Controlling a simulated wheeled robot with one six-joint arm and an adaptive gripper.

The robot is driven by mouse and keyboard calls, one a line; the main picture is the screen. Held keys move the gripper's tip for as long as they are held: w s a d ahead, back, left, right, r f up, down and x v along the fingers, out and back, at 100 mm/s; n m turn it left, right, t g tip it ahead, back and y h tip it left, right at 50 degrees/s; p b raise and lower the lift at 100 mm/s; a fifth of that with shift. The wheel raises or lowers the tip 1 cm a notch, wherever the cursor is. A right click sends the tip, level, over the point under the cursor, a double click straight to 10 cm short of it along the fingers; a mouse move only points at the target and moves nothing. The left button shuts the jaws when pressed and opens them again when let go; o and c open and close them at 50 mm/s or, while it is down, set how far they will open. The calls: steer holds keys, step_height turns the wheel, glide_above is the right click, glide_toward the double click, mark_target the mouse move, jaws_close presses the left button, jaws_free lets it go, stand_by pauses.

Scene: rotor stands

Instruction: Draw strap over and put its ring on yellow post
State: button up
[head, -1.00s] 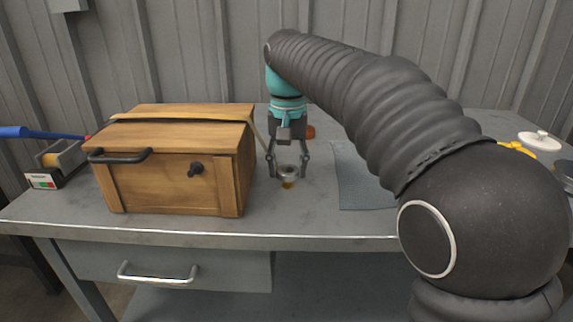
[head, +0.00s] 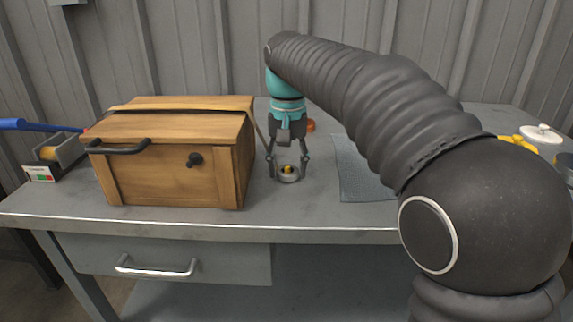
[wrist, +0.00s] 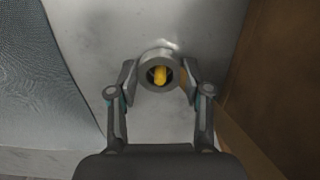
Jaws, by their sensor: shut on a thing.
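The wooden box (head: 175,170) stands on the bench with a tan strap (head: 180,105) across its lid. The strap runs down the box's right side towards a grey ring (head: 288,178). My gripper (head: 287,175) points down beside the box, shut on the ring, with a finger on either side. The yellow post (head: 288,168) shows inside the ring, its top poking up through the hole. In the wrist view the ring (wrist: 146,62) surrounds the yellow post (wrist: 160,75). Whether the ring rests on the bench or the post's base, I cannot tell.
A blue-grey mat (head: 358,175) lies right of my gripper. An orange object (head: 310,126) sits behind it. A white lidded item (head: 541,136) is at the far right. The bench front is clear.

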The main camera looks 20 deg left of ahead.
steer(key=o, duration=1.6)
steer(key=shift+c, duration=0.2)
steer(key=shift+r+p, duration=2.2)
steer(key=shift+r, duration=2.35)
steer(key=shift+d, duration=0.1)
